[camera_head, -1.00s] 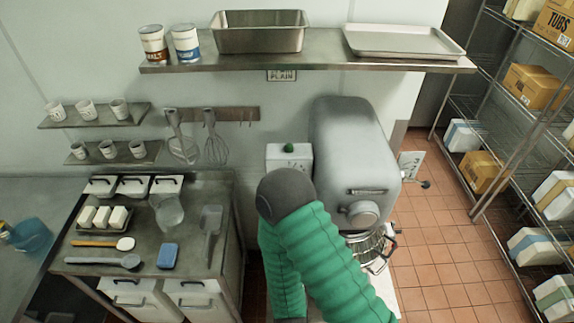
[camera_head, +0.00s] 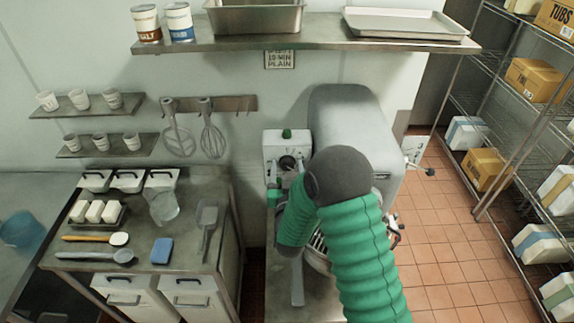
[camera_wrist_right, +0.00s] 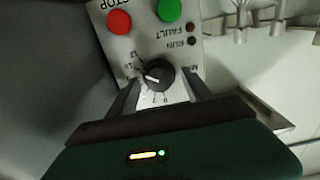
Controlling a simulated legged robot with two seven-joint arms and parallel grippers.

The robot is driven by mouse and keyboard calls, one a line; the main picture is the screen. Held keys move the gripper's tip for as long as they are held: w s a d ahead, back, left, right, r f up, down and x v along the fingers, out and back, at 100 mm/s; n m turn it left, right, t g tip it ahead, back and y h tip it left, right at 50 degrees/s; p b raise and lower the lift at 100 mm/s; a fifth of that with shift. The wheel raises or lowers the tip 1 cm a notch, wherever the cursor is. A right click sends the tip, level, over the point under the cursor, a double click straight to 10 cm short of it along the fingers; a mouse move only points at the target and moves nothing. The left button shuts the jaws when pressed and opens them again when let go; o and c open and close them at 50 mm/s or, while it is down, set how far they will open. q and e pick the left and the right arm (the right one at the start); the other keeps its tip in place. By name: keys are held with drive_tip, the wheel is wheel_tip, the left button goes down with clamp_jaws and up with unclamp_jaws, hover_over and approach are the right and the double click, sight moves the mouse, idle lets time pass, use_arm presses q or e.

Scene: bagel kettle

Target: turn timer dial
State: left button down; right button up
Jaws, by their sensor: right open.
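The timer dial (camera_wrist_right: 157,74) is a black round knob with a pale pointer line, on a grey control box (camera_wrist_right: 125,50) with a numbered scale around the knob. In the head view the dial (camera_head: 288,163) shows on the front of the box (camera_head: 273,147), beside the large grey mixer (camera_head: 345,120). My right gripper (camera_wrist_right: 163,88) is open, with its two fingers apart at either side of the dial's near edge. I cannot tell whether they touch it. In the head view my right arm hides part of the mixer. My left gripper is out of view.
Red (camera_wrist_right: 119,21) and green (camera_wrist_right: 169,10) buttons and small lamps sit close to the dial on the box. A steel shelf (camera_head: 300,44) runs above. A counter with tubs and utensils (camera_head: 135,225) stands to the left. The mixer body is close on the right.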

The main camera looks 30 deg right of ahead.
drive_tip(key=shift+w+d, duration=0.1)
drive_tip(key=c, duration=1.1)
drive_tip(key=shift+f+n+b, duration=0.25)
drive_tip(key=shift+n+b, duration=0.05)
drive_tip(key=shift+b, duration=0.5)
drive_tip(key=shift+c, duration=0.2)
drive_tip(key=shift+r, duration=0.2)
drive_tip(key=o, duration=1.1)
drive_tip(key=shift+o, duration=0.2)
